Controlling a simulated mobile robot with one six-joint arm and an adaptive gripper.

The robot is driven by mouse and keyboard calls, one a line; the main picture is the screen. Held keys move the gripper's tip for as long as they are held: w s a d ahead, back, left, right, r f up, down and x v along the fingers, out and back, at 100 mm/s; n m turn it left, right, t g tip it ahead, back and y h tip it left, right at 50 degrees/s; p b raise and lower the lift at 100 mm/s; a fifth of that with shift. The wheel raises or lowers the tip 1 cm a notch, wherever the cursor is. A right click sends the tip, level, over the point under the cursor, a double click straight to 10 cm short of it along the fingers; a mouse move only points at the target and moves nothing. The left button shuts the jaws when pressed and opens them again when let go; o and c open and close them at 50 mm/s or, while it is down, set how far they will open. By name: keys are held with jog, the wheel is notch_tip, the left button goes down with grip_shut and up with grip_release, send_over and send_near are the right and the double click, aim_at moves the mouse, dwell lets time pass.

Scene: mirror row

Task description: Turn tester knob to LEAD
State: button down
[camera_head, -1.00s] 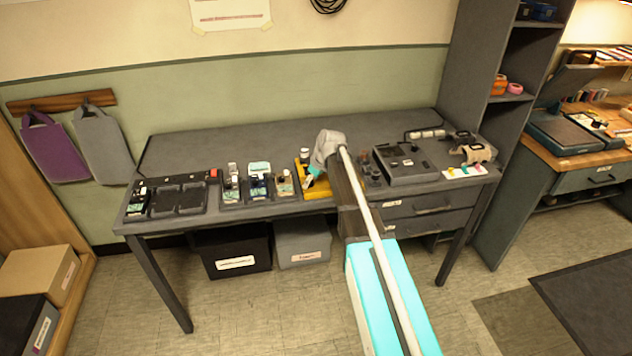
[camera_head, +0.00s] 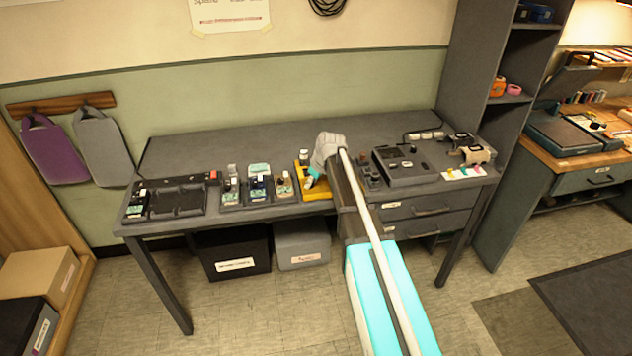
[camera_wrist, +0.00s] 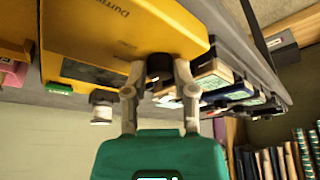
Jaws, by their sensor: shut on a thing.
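The yellow tester (camera_head: 318,195) lies on the grey bench, left of my arm, in the head view. In the wrist view its yellow body (camera_wrist: 110,22) fills the upper left, with a dark window and partly readable lettering. Its dark round knob (camera_wrist: 160,66) is at the near edge. My gripper (camera_wrist: 158,74) is shut on the knob, one finger on each side. In the head view my gripper (camera_head: 313,181) is over the tester and hides the knob. The LEAD mark and the knob's pointer cannot be made out.
Several small boxed devices (camera_head: 258,186) stand left of the tester, close to my gripper. A black tray (camera_head: 178,202) lies farther left. A dark grey unit (camera_head: 405,165) stands right of my arm. The back of the bench is mostly clear.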

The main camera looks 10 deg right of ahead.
jog(key=shift+w+a, duration=0.1)
jog(key=m, duration=0.1)
jog(key=m+h, duration=0.1)
jog(key=m, duration=0.1)
jog(key=m+t, duration=0.1)
jog(key=shift+a+m, duration=0.25)
jog(key=shift+m, duration=0.05)
jog(key=m+h, duration=0.2)
jog(key=m, duration=0.2)
jog(key=shift+w+a, duration=0.1)
jog(key=shift+a, duration=0.05)
jog(key=m+h, duration=0.1)
jog(key=m, duration=0.1)
jog(key=m+h, duration=0.1)
jog(key=m, duration=0.2)
jog(key=shift+w+a+m, duration=0.1)
jog(key=shift+w+m, duration=0.05)
jog(key=shift+m, duration=0.15)
jog(key=shift+m+g+h, duration=0.4)
jog(key=shift+m+h, duration=0.2)
jog(key=shift+m, duration=1)
